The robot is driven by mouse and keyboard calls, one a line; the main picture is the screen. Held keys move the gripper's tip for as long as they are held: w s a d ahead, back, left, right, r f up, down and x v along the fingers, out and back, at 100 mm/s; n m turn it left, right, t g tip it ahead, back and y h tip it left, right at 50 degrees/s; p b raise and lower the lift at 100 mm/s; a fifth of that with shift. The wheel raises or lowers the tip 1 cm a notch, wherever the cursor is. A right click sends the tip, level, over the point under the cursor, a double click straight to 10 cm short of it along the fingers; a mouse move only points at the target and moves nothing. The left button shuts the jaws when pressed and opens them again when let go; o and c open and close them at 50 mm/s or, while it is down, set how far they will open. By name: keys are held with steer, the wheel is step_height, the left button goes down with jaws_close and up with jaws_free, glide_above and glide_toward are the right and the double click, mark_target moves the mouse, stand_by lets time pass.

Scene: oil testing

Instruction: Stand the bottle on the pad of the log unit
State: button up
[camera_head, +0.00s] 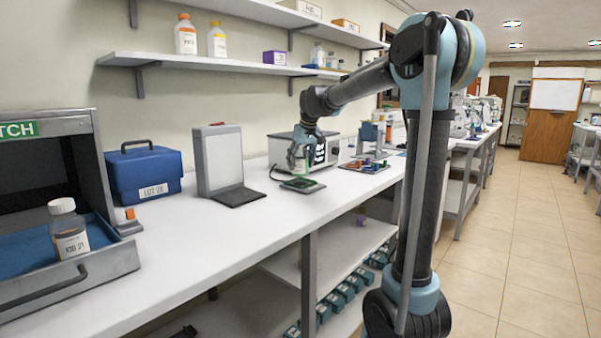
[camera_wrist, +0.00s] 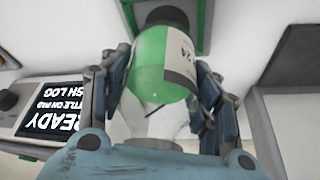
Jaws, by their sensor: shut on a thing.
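My gripper (camera_wrist: 165,95) is shut on a bottle (camera_wrist: 160,75) with green contents and a white label showing "24". In the head view my gripper (camera_head: 301,150) is in front of the log unit and above its pad (camera_head: 302,185). The pad is a small dark square with a green edge; part of it shows behind the bottle in the wrist view (camera_wrist: 200,30). The log unit (camera_head: 331,146) is a pale box; its dark screen (camera_wrist: 52,108) reads "READY", "BOTTLE ON PAD" and "LOG". I cannot tell whether the bottle touches the pad.
A grey upright panel unit with a dark plate (camera_head: 235,196) stands left of the pad. Farther left are a blue case (camera_head: 143,174) and an open drawer (camera_head: 110,262) holding another bottle (camera_head: 68,230). Coloured items on a blue mat (camera_head: 364,166) lie to the right. Shelves hang above.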

mark_target(300, 168)
steer(key=shift+f, duration=1.65)
steer(key=o, duration=1.4)
